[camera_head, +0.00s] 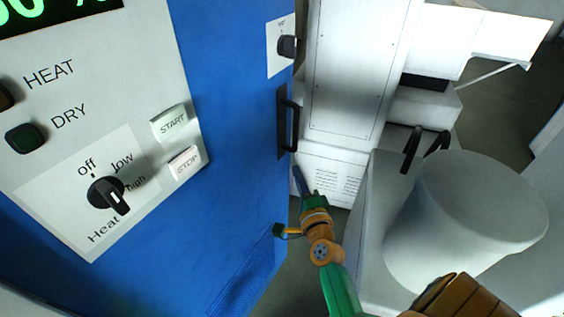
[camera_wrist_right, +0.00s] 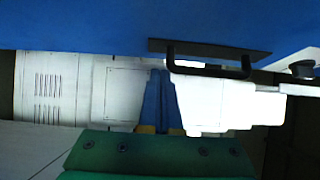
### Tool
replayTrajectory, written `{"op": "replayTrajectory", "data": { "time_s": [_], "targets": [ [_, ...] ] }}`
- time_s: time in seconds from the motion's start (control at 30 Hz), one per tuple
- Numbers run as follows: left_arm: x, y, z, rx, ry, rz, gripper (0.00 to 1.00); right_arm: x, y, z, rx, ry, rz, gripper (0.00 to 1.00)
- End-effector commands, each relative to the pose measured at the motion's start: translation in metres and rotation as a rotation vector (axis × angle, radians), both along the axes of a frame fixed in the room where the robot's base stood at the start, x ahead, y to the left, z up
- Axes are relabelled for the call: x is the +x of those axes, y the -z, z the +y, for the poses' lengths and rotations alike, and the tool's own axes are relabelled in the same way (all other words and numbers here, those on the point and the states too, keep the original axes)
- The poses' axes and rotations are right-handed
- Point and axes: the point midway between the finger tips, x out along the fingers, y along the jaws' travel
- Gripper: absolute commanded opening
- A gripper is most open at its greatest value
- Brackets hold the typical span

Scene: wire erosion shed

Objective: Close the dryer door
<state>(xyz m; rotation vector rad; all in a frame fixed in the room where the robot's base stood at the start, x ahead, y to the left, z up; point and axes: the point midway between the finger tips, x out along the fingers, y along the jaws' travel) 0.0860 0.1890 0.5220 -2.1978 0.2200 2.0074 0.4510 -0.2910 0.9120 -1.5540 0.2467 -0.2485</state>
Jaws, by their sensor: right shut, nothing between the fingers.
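The dryer shows as a large blue surface (camera_head: 235,130) on the left in the head view; I cannot make out a door seam. A black bar handle (camera_head: 292,125) stands upright near its right edge. It also shows in the right wrist view as a black handle (camera_wrist_right: 208,70) on the blue face (camera_wrist_right: 120,27). My right gripper (camera_head: 297,172) is shut and empty, its blue fingertips just below the handle in the head view. In the wrist view the shut fingers (camera_wrist_right: 158,95) lie left of the handle, apparently apart from it. My left gripper is not in view.
A control panel (camera_head: 60,160) with knob and buttons is at the left. A small knob (camera_head: 287,46) sits above the handle. A white cabinet (camera_head: 350,70) stands behind, and a large grey-white cylinder (camera_head: 470,215) stands at the right. A narrow floor gap runs between.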

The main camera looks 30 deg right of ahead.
Motion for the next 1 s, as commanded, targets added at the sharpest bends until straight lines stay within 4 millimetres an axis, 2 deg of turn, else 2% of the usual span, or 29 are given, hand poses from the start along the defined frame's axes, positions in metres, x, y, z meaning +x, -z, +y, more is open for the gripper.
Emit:
{"op": "replayTrajectory", "data": {
  "time_s": [0.1,0.3,0.47,0.77,1.0],
  "targets": [
    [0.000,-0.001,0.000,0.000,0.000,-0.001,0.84,0.024,-0.001,-0.008,-0.002,0.000,-0.002,0.00],
    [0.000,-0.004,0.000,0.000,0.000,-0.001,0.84,0.050,0.000,0.007,0.000,-0.002,0.001,0.00],
    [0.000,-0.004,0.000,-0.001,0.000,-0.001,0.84,0.058,0.001,0.011,-0.002,-0.002,0.002,0.00],
    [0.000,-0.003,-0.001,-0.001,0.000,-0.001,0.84,0.058,0.001,0.011,-0.003,-0.002,0.002,0.00],
    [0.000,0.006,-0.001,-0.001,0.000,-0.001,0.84,0.068,0.003,0.011,-0.007,-0.061,0.001,0.00]
  ]
}}
